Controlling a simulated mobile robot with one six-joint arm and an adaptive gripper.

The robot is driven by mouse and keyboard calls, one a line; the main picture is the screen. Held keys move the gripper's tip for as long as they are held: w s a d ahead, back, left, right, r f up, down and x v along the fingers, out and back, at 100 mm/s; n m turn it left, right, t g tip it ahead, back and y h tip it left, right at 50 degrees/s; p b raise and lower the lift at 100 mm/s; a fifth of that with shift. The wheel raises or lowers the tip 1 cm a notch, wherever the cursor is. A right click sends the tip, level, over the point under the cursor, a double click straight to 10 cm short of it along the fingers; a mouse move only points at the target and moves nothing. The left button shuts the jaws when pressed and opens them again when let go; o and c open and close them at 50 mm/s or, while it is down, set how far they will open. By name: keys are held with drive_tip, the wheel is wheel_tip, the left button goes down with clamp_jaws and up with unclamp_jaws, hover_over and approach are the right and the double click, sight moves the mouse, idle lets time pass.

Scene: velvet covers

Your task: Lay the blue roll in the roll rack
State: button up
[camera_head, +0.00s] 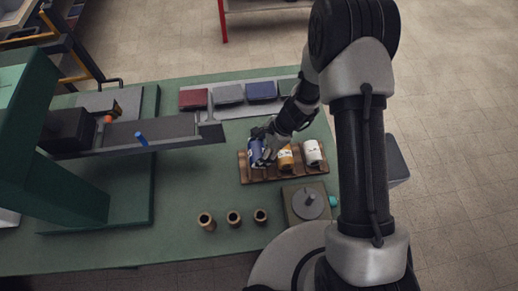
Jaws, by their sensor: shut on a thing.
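The blue roll (256,155) is at the left end of the wooden roll rack (286,175). My gripper (262,153) is shut on the blue roll, reaching in from the upper right. The roll looks to be in or just over the rack's left place; I cannot tell whether it touches the rack. A yellow roll (285,159) and a white roll (312,153) lie in the rack to its right. Part of the blue roll is hidden by my gripper.
Three small brown cups (233,218) stand in front of the rack. A square block with a grey disc (307,203) is at the front right. Red, grey and blue covers (229,94) lie behind. A green machine (60,180) fills the left side of the green table.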

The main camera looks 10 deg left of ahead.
drive_tip(key=shift+f+b, duration=1.75)
drive_tip(key=shift+f, duration=0.5)
drive_tip(key=o, duration=1.3)
drive_tip(key=shift+r, duration=0.1)
drive_tip(key=v, duration=1.2)
drive_tip(key=shift+d, duration=0.1)
